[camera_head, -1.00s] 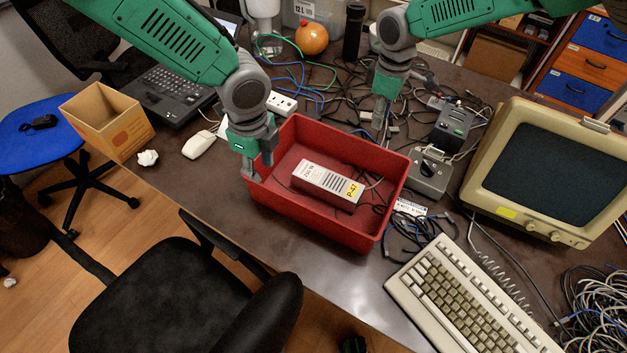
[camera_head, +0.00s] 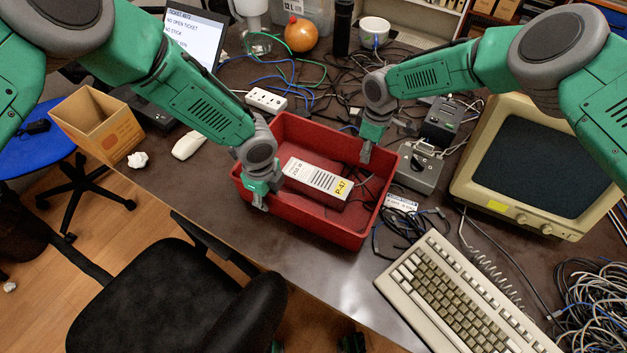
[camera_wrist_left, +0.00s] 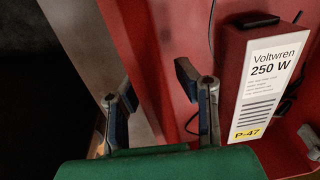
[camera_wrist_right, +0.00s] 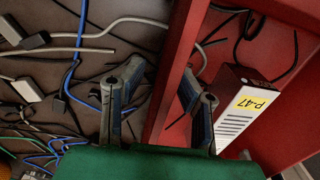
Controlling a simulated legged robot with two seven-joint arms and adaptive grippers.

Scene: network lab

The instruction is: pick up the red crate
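The red crate (camera_head: 340,235) stands on the dark table in the middle of the head view. Inside it lies a white-labelled power supply box (camera_head: 318,180), marked P-47, with dark cable beside it. My left gripper (camera_head: 260,206) is at the crate's left wall. In the left wrist view its open fingers (camera_wrist_left: 158,105) stand on either side of the red wall (camera_wrist_left: 150,70). My right gripper (camera_head: 366,155) is at the crate's right-hand far wall. In the right wrist view its open fingers (camera_wrist_right: 157,100) straddle the red wall (camera_wrist_right: 180,45). Contact with the walls cannot be told.
A grey switch box (camera_head: 420,168) and cables lie close to the crate's right side. A beige monitor (camera_head: 535,165) and keyboard (camera_head: 460,295) are further right. A power strip (camera_head: 266,101) and white mouse (camera_head: 188,146) lie left. A black chair (camera_head: 180,290) stands in front.

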